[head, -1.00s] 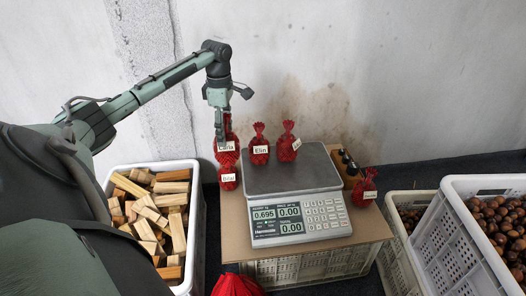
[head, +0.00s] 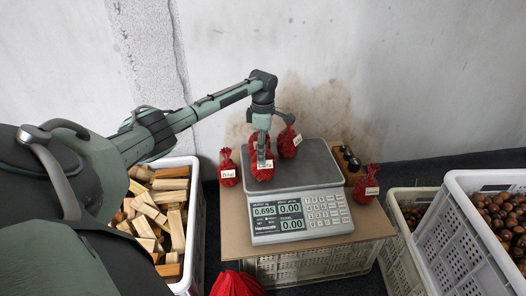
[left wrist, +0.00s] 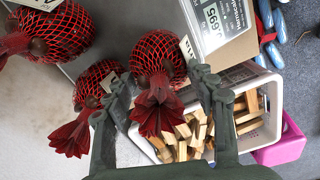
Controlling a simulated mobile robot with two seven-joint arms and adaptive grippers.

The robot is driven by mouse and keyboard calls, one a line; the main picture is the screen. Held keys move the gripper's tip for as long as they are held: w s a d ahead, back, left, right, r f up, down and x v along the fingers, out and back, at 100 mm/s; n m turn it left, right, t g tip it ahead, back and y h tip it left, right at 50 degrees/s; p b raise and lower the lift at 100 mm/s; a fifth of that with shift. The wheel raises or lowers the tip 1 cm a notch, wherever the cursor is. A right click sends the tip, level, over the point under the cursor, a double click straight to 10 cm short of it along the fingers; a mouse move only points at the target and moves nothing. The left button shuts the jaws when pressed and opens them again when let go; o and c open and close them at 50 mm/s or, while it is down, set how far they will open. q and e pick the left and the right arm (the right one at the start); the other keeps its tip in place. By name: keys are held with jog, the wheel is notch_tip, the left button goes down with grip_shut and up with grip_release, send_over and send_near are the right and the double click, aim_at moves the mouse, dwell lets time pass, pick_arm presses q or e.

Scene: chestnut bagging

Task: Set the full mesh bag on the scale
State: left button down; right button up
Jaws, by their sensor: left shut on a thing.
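My left gripper (head: 262,140) is shut on a red mesh bag with a white name tag (head: 262,169). It holds the bag over the steel plate of the scale (head: 310,177); I cannot tell whether the bag touches the plate. In the left wrist view the held bag (left wrist: 157,58) hangs between the fingers (left wrist: 160,115), its gathered red top towards the camera. A second bag (head: 287,144) stands on the plate to the right. Another is mostly hidden behind the gripper. The scale display (head: 277,211) reads 0.695. My right gripper is not in view.
Tagged red bags stand on the board left (head: 228,168) and right (head: 365,186) of the scale. Dark small bottles (head: 349,158) stand behind its right side. A crate of wood blocks (head: 197,222) is at left, a chestnut crate (head: 452,208) at right. The plate's front right is clear.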

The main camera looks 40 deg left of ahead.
pick_arm(q)
jog(key=shift+f, duration=0.1)
jog(key=c, duration=1)
grip_release()
jog(key=shift+f, duration=0.1)
jog(key=o, duration=0.5)
jog(key=shift+c, duration=0.2)
